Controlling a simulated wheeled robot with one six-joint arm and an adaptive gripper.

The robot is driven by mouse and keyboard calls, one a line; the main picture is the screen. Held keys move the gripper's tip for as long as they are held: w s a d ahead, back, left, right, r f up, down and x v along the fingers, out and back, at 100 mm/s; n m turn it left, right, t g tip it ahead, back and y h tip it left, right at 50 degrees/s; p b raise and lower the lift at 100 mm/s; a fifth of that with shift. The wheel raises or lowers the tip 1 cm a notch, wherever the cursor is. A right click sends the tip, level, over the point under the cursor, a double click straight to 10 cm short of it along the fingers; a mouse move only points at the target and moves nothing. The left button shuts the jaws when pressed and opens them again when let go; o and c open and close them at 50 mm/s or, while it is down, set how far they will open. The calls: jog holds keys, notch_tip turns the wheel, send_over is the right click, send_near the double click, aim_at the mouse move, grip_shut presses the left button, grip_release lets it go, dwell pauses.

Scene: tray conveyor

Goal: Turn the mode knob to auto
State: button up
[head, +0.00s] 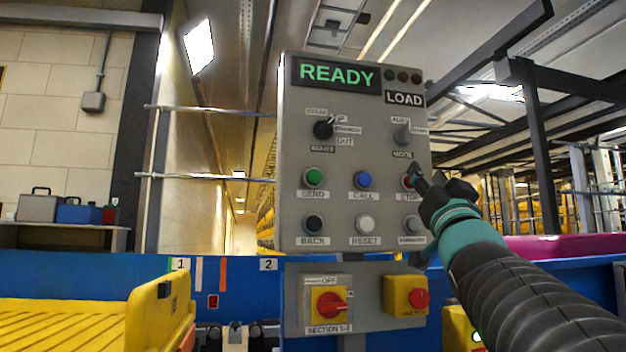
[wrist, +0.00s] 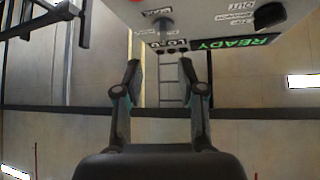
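The mode knob (head: 403,135) is a small grey knob at the upper right of the grey control panel, under the LOAD label. An AUTO label (head: 400,120) sits above it, another small label is to its right, and MODE is below. Which label it points at is too small to tell. The wrist view shows the panel upside down, with the knob (wrist: 163,26) above and between the fingertips in the picture. My gripper (head: 436,180) is in front of the panel's right edge, below the knob and near the STOP button. In the wrist view its fingers are apart with nothing between them.
The panel (head: 338,225) also carries a black selector knob (head: 323,129), a READY display (head: 336,74) and several push buttons. Red switches on yellow plates (head: 328,305) are below. A yellow tray (head: 90,320) is at left. Metal rails (head: 210,109) reach the panel's left side.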

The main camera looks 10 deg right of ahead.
aim_at(408, 138)
jog(key=p+x, duration=0.1)
jog(key=x, duration=0.3)
jog(key=p+x, duration=0.2)
jog(key=x, duration=0.3)
jog(key=r+p+x, duration=0.1)
jog(key=x, duration=0.4)
jog(key=shift+s+a, duration=0.15)
jog(key=shift+s, duration=0.2)
grip_shut()
